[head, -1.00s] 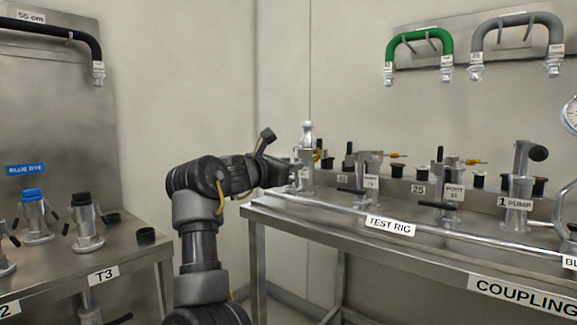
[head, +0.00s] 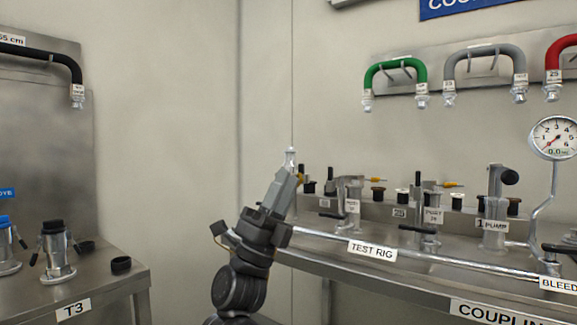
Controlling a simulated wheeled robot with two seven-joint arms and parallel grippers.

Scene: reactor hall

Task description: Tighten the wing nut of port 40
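The test rig bench (head: 450,270) carries a row of ports with small label plates. At its left end the silver top of a fitting (head: 291,158) stands up, and my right gripper (head: 290,180) is in front of it. The gripper points up and away from me, and its grey fingers cover most of that fitting. I cannot tell whether they touch it or whether they are open. No label reading 40 and no wing nut can be made out; they may be hidden behind the gripper. My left gripper is out of view.
Two labelled ports (head: 349,205) and (head: 430,222) and a pump (head: 495,215) stand further right. A pipe runs along the bench front to a gauge (head: 555,138). Hoses, one green (head: 396,68), hang on the wall. A second bench (head: 100,290) is at the left.

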